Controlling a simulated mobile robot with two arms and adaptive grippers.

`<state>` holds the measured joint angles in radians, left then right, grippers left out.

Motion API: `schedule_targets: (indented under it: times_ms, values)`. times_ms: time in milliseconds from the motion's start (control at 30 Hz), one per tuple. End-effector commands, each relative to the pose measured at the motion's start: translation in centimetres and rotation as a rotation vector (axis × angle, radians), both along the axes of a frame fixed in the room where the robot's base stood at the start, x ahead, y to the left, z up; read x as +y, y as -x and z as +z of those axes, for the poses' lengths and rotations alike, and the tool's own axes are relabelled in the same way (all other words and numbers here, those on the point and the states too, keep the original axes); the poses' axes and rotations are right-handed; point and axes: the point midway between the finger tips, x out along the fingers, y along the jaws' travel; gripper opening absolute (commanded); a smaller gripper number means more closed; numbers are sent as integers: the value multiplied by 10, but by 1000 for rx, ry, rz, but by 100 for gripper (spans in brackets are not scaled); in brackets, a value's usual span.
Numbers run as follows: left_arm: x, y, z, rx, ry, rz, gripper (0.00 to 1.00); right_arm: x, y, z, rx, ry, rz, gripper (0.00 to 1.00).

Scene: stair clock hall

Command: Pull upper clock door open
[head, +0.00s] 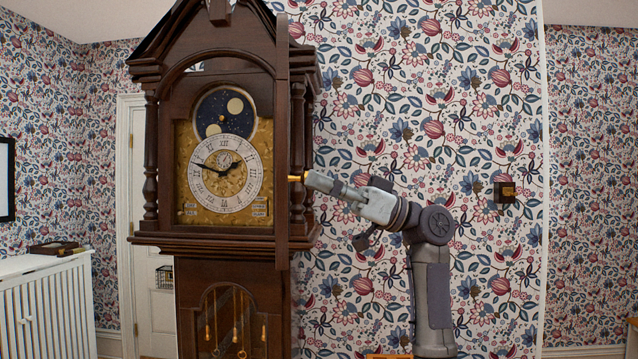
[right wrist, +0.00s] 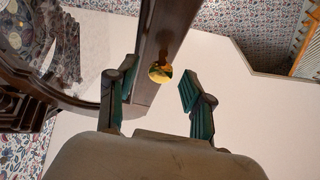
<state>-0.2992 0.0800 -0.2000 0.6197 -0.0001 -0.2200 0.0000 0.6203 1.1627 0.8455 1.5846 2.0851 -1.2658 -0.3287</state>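The tall dark wooden clock (head: 225,255) stands left of centre in the head view, its gold dial (head: 225,172) uncovered. Its upper door (head: 282,120) stands swung out, seen nearly edge-on as a dark vertical strip right of the dial. In the right wrist view, the door frame (right wrist: 165,30) and its arched glass show at upper left. The brass knob (right wrist: 160,73) on the door also shows in the head view (head: 295,178). My right gripper (head: 309,180) is at the knob's right; in the wrist view its fingers (right wrist: 155,95) are apart, the knob showing between them. My left gripper is out of view.
A small dark wall fitting (head: 507,192) is on the papered wall at right. A white slatted cabinet (head: 45,300) with a dark object (head: 55,247) on top stands at far left. A white room door (head: 148,300) is behind the clock. The space right of the clock looks free.

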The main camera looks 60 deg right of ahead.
Motion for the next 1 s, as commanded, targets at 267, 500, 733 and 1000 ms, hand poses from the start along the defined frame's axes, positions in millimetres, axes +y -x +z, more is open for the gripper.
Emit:
schedule_targets:
  times_ms: [267,500,733,1000]
  values:
    - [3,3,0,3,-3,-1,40,-7,8,-3,-4,-3,-2,51]
    - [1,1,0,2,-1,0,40,-34,43,-21,-5,-5,-1,51]
    - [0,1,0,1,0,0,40,-58,74,-38,-3,-3,-2,51]
    - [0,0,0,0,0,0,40,-68,88,-46,-1,0,0,51]
